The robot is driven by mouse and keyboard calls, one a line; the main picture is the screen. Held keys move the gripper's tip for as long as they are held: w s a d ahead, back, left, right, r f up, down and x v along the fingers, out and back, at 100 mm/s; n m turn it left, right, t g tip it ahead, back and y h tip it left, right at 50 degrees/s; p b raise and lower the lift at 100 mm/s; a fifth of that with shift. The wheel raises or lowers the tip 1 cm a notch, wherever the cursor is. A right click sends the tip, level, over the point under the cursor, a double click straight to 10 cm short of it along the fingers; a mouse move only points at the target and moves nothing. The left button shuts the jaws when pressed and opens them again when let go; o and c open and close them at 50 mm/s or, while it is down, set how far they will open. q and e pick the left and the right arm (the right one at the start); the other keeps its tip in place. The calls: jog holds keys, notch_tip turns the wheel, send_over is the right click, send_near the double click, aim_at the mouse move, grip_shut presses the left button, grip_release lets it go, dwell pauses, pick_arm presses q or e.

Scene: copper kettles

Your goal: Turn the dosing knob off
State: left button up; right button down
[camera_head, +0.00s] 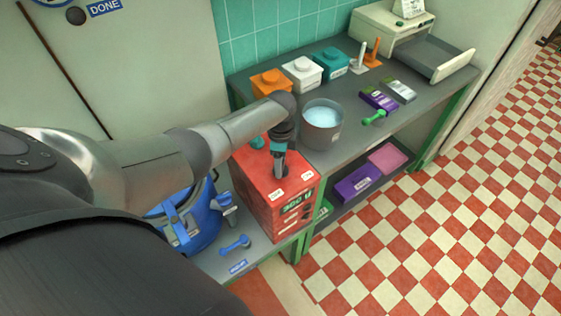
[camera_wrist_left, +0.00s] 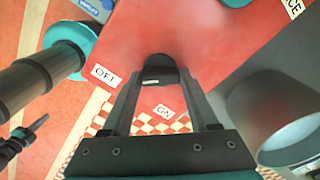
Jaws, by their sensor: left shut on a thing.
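The red box (camera_head: 272,190) stands on the counter, with the dark dosing knob (camera_wrist_left: 160,70) on its top face. An OFF label (camera_wrist_left: 104,75) and an ON label (camera_wrist_left: 164,111) sit near the knob. My left gripper (camera_head: 281,170) reaches down onto the box top and is shut on the knob. Its fingertips (camera_wrist_left: 160,72) flank the knob and hide part of it, so I cannot tell its exact pointing direction. My right gripper is outside the head view; a dark part at the left edge of the left wrist view may be it, but its jaws are unclear.
A metal pot (camera_head: 322,125) with pale blue contents stands beside the box. A blue container (camera_head: 190,222) and a blue scoop (camera_head: 235,244) are on the near side. Orange, white and teal canisters (camera_head: 302,72) line the wall. The checkered floor (camera_head: 450,220) is open at right.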

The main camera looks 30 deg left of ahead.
pick_arm(q)
jog(key=o, duration=1.4)
jog(key=shift+r, duration=0.1)
notch_tip(320, 180, up, 15)
jog(key=shift+r+p, duration=0.1)
jog(key=shift+p, duration=0.9)
